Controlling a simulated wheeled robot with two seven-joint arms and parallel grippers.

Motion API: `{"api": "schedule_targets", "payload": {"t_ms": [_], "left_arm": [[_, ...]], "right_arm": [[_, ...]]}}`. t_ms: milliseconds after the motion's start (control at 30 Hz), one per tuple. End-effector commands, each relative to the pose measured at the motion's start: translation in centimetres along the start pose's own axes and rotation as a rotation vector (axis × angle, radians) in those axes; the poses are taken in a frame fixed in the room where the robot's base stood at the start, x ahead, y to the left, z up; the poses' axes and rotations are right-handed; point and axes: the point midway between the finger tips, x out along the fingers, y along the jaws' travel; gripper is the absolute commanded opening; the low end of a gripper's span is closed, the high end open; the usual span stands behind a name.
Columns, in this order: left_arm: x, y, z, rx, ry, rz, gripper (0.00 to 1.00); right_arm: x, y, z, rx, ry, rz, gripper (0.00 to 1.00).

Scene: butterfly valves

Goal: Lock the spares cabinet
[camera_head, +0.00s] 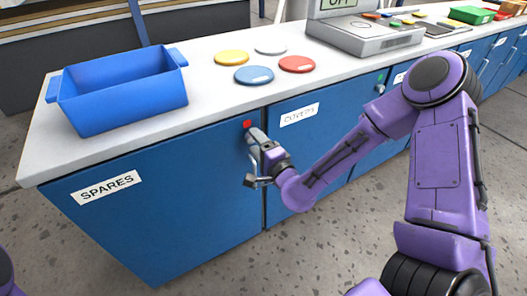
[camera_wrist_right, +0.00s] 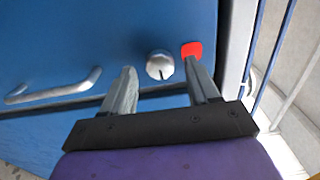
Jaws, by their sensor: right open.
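The spares cabinet (camera_head: 160,215) has a shut blue door with a white SPARES label (camera_head: 107,187). A red marker (camera_head: 247,124) is at its upper right corner; it also shows in the right wrist view (camera_wrist_right: 192,49). A round silver lock knob (camera_wrist_right: 160,65) with a dark line pointing down in that view sits beside the marker. My right gripper (camera_head: 254,138) is at this corner and hides the knob in the head view. In the wrist view its open fingers (camera_wrist_right: 161,76) stand either side of the knob, with gaps visible. My left gripper is out of view.
A bar handle (camera_wrist_right: 55,88) is on the same door near the knob. The covers cabinet (camera_head: 320,135) adjoins on the right, with a green marker (camera_head: 381,78). On the worktop (camera_head: 215,98) are a blue bin (camera_head: 122,92), several coloured discs (camera_head: 297,64) and a scale (camera_head: 365,38).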

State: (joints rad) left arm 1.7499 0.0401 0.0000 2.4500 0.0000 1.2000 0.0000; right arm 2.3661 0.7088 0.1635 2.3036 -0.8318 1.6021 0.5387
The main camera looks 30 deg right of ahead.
Motion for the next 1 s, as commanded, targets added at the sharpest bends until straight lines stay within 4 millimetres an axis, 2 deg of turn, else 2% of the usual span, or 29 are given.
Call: {"api": "schedule_targets", "payload": {"t_ms": [267, 300, 333, 500, 1000], "left_arm": [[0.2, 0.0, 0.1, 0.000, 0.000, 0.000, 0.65], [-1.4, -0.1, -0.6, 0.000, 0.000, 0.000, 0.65], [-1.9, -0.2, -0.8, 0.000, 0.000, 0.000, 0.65], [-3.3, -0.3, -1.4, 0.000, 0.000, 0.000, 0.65], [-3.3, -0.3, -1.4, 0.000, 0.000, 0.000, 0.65]], "right_arm": [[-6.8, -0.1, 0.0, 0.005, 0.001, 0.003, 0.60], [-7.0, -0.8, 0.0, 0.000, 0.001, 0.005, 0.60], [-7.3, -0.8, 0.0, 0.000, 0.001, 0.005, 0.60], [-8.6, -0.4, 0.0, 0.000, 0.001, 0.004, 0.60], [-8.9, 0.0, 0.0, 0.001, 0.001, 0.001, 0.60]]}}
